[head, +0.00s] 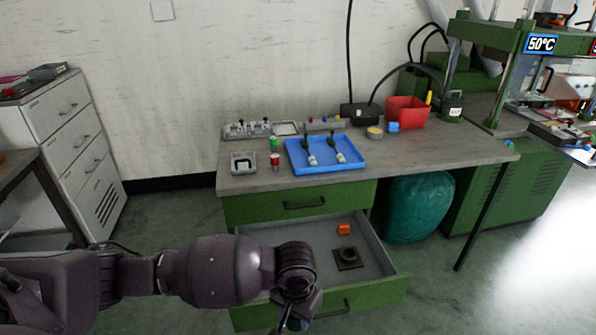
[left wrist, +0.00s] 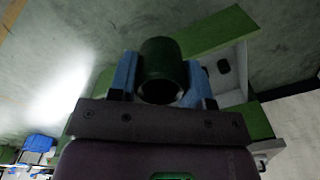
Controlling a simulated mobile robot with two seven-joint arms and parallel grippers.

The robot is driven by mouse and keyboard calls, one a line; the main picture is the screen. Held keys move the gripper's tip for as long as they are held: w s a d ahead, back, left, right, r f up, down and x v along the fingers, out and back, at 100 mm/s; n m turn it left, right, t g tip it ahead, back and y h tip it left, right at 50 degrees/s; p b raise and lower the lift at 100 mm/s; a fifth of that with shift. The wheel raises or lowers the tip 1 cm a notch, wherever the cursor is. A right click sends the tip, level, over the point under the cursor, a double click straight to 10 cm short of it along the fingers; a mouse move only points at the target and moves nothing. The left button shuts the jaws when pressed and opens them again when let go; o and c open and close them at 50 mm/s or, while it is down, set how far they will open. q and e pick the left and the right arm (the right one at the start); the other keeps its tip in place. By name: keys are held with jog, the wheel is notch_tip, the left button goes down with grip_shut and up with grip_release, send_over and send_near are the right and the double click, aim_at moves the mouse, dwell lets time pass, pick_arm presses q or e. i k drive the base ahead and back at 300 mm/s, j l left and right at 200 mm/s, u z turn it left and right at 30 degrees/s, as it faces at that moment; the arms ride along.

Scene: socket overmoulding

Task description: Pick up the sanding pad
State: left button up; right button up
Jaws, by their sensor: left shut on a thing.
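My left gripper (head: 293,318) is low in front of the open drawer (head: 388,262), near its front left part. In the left wrist view the blue fingers of my left gripper (left wrist: 160,85) are shut on a dark green cylindrical thing (left wrist: 160,68). I cannot tell whether this is the sanding pad. It is hidden in the head view. In the drawer lie a small orange block (head: 344,229) and a dark square piece with a ring on it (head: 348,258). My right gripper is not in view.
The bench top (head: 440,150) above the drawer bears a blue tray (head: 320,167) with two tools, a red bin (head: 406,112) and small bottles. A teal sack (head: 420,207) stands right of the drawers. The floor (head: 180,215) left of the bench is clear.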

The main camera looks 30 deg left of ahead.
aim_at(344, 230)
jog(key=j+z, duration=0.15)
jog(key=j, duration=0.2)
jog(key=k+j+z, duration=0.2)
jog(key=j, duration=0.15)
jog(key=j+z, duration=0.2)
jog(key=j, duration=0.3)
jog(key=j+z, duration=0.25)
jog(key=j, duration=0.2)
jog(key=k+j+z, duration=0.2)
jog(key=j, duration=0.25)
jog(key=j+z, duration=0.2)
jog(key=j, duration=0.3)
jog(key=j+z, duration=0.25)
jog(key=j, duration=0.2)
jog(key=k+j+z, duration=0.2)
jog(key=j, duration=0.3)
jog(key=j+z, duration=0.35)
jog(key=j, duration=0.35)
